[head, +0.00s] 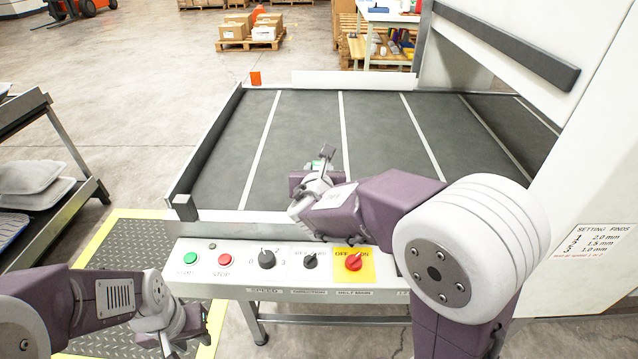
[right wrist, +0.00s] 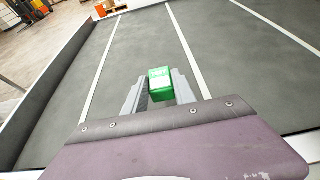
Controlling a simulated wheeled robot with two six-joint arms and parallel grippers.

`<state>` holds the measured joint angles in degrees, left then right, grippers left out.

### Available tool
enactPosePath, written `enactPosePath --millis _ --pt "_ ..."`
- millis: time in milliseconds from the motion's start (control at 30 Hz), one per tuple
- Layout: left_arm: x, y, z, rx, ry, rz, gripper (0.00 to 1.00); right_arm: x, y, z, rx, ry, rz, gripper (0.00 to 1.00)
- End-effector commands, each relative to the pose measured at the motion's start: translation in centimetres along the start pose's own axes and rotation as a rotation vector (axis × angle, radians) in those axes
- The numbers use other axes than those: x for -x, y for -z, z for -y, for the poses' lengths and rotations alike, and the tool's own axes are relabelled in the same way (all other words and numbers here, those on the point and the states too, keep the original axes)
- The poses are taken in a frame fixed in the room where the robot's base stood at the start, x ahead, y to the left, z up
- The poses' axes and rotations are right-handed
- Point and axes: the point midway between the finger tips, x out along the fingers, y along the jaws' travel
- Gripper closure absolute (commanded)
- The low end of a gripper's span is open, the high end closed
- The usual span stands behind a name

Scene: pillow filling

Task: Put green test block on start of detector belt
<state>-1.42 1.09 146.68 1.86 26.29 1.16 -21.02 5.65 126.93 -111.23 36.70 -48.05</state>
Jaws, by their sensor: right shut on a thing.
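The green test block (right wrist: 160,86) is held between the two fingers of my right gripper (right wrist: 159,91) in the right wrist view. I cannot tell whether the block touches the belt. White stripes cross the belt. My left gripper (head: 178,345) is low at the left, in front of the control panel, partly cut off by the frame edge; its jaws are unclear.
The control panel (head: 222,260) with buttons and knobs runs along the belt's near side. A low rail (head: 207,145) edges the belt at left. The white detector housing (head: 590,130) stands at right. A rack with pillows (head: 30,176) is at far left. Much of the belt is clear.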

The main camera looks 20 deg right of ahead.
Motion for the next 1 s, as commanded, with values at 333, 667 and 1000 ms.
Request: enactPosePath --millis 333,667,1000 --pt "-2.9 -0.3 0.1 0.000 0.000 0.000 0.64 -1.7 4.0 0.0 0.001 0.000 -0.001 1.00" --pt "-2.9 -0.3 0.1 0.000 0.000 0.000 0.64 -1.7 4.0 0.0 -0.001 -0.001 0.001 1.00" --pt "-2.8 -0.3 0.1 0.000 0.000 0.000 0.64 -1.6 3.9 0.0 0.000 -0.001 0.000 0.46"
